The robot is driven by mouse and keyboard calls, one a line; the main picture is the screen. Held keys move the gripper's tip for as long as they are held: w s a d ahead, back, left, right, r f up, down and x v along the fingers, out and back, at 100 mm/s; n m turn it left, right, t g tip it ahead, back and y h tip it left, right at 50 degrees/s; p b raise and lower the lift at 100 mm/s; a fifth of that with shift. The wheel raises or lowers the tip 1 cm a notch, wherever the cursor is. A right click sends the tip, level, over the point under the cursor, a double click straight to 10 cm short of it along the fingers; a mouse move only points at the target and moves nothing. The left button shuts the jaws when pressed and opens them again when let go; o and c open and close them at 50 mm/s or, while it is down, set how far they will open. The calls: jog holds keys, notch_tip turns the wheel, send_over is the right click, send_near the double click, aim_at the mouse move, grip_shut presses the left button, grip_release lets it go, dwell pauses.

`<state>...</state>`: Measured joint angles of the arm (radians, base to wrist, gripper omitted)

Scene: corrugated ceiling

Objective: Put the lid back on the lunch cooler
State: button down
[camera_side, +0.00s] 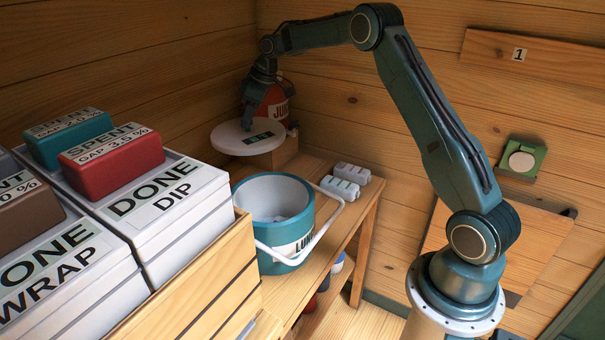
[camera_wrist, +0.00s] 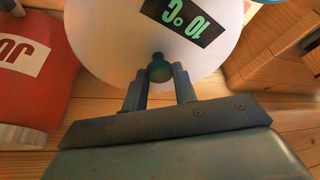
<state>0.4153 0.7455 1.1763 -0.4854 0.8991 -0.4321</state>
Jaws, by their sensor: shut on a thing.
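The lid (camera_side: 228,140) is a white disc with a dark label reading 10 °C. It lies roughly level at the back left of the wooden bench, at a wooden block; I cannot tell whether it touches the block. My gripper (camera_side: 247,124) is above the lid, and in the wrist view its fingers (camera_wrist: 160,76) are shut on the lid's teal knob. The lid (camera_wrist: 108,50) fills the top middle there. The lunch cooler (camera_side: 273,253) is a teal tub with a white inside, standing open and upright nearer the side camera. Its white handle (camera_side: 329,228) hangs down at the right.
A red jug (camera_side: 281,106) stands behind the lid, also seen in the wrist view (camera_wrist: 30,90). The wooden block (camera_side: 287,153) is beside it. Two pale cartons (camera_side: 351,172) lie right of the cooler. White DONE boxes (camera_side: 180,225) and a wooden crate (camera_side: 205,290) crowd the left.

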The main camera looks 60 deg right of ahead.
jog(key=s+a+r+n+y, duration=0.1)
jog(key=s+a+r+n, duration=0.2)
jog(key=s+a, duration=1)
jog(key=s, duration=0.4)
jog(key=shift+s+a+n+g, duration=0.25)
jog(key=shift+a+n+g, duration=0.05)
jog(key=shift+n+g, duration=0.1)
jog(key=shift+f, duration=0.25)
jog(key=shift+f, duration=2.95)
jog(key=shift+f, duration=0.2)
jog(key=c, duration=0.6)
grip_release()
jog(key=shift+o, duration=0.2)
